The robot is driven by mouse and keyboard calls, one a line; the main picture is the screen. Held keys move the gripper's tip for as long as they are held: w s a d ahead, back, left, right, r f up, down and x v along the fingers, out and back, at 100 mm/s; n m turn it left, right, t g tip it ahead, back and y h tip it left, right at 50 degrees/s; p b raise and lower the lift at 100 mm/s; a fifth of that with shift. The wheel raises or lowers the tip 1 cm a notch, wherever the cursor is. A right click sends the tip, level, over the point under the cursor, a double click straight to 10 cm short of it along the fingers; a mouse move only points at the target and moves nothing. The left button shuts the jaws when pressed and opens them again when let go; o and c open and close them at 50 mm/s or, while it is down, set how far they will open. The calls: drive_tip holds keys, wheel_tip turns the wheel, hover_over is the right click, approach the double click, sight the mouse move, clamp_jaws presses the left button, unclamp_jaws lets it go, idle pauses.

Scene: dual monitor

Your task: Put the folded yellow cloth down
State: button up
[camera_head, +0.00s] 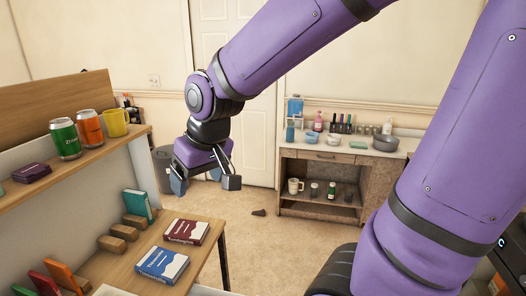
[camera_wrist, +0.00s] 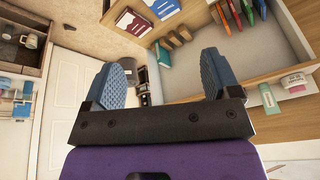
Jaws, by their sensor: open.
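My gripper (camera_head: 205,181) hangs in the air in the head view, above the floor and just beyond the desk's far end. Its two blue-grey fingers are wide apart, and nothing shows between them. In the wrist view the open fingers (camera_wrist: 163,78) also have an empty gap. I cannot make out a folded yellow cloth in either view. The one clearly yellow thing is a mug (camera_head: 115,123) on the upper shelf at the left.
The desk (camera_head: 205,236) holds a red box (camera_head: 187,231), a blue box (camera_head: 162,265) and upright books. Cans stand on the shelf above. A cabinet (camera_head: 345,158) with bottles and bowls stands at the back right. A small dark piece (camera_head: 258,212) lies on the otherwise open floor.

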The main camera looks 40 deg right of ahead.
drive_tip(key=s+d+r, duration=0.3)
drive_tip(key=s, duration=0.3)
drive_tip(key=s+d+r+m+t+h, duration=0.1)
drive_tip(key=s+d+r, duration=0.2)
drive_tip(key=s, duration=0.3)
drive_tip(key=shift+r, duration=0.8)
drive_tip(key=shift+o, duration=0.3)
drive_tip(key=shift+w, duration=0.1)
